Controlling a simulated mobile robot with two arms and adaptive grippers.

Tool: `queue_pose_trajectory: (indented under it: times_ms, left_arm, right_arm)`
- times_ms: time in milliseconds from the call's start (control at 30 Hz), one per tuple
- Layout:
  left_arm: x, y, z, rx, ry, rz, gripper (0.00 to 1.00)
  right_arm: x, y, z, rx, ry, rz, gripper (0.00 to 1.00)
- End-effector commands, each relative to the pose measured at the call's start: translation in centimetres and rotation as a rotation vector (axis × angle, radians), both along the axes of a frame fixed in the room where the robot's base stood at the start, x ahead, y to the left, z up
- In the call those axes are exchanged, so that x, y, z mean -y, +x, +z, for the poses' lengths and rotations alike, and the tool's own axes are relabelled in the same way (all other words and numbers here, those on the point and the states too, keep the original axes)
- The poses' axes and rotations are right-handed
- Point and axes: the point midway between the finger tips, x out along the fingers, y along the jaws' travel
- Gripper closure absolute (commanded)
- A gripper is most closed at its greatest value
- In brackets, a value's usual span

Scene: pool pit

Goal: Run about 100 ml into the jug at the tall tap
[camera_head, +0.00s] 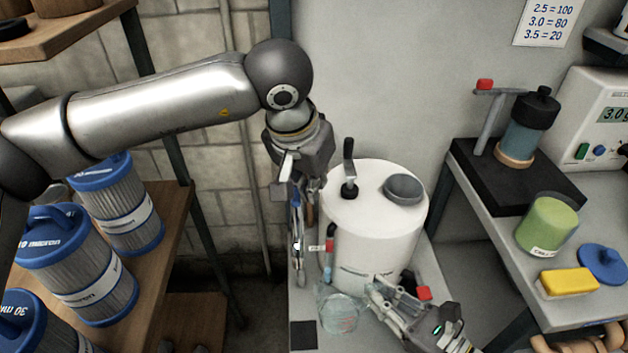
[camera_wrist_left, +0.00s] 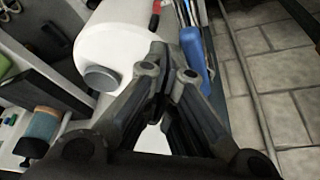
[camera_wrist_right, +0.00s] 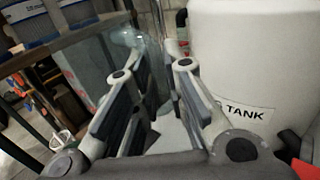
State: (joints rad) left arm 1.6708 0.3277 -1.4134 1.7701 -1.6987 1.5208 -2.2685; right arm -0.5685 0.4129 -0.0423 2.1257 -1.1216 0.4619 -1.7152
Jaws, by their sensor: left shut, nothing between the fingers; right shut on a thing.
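A clear jug (camera_head: 338,314) is low in front of the white tank (camera_head: 375,240), at its left. My right gripper (camera_head: 374,288) is shut on the jug's right side; the clear jug also shows beyond the fingers in the right wrist view (camera_wrist_right: 150,68). The liquid level inside cannot be read. A tall black-handled fitting (camera_head: 348,172) stands on the tank lid. A red-topped piece with a blue lower end (camera_head: 328,258) is at the tank's left, above the jug. I cannot tell which is the tall tap. My left gripper (camera_head: 296,195) is shut, empty, left of the tank.
A grey cup-shaped opening (camera_head: 404,188) is on the tank lid. A red piece (camera_head: 424,293) sits at the tank's right. Filter cartridges (camera_head: 88,270) fill the left shelf.

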Motion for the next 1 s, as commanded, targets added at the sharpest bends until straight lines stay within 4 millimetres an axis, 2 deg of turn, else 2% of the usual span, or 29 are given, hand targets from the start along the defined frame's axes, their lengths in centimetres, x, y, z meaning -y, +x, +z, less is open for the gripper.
queue_pose_trajectory:
  times_ms: [333, 767, 867, 1000]
  left_arm:
    - [-0.1, 0.1, 0.0, -0.001, 0.002, 0.001, 1.0]
    - [0.0, 1.6, 0.0, -0.001, 0.001, 0.001, 1.0]
    - [0.5, 1.6, 0.0, -0.001, 0.001, 0.0, 1.0]
    - [2.6, 1.5, 0.0, 0.0, 0.001, -0.003, 1.0]
  right_arm:
    - [0.0, 0.0, 0.1, 0.001, 0.001, 0.0, 1.0]
    - [0.0, 0.0, 0.1, 0.001, 0.001, 0.0, 1.0]
    - [0.0, 0.0, 0.1, 0.001, 0.001, 0.0, 1.0]
    - [0.0, 0.0, 0.1, 0.001, 0.001, 0.0, 1.0]
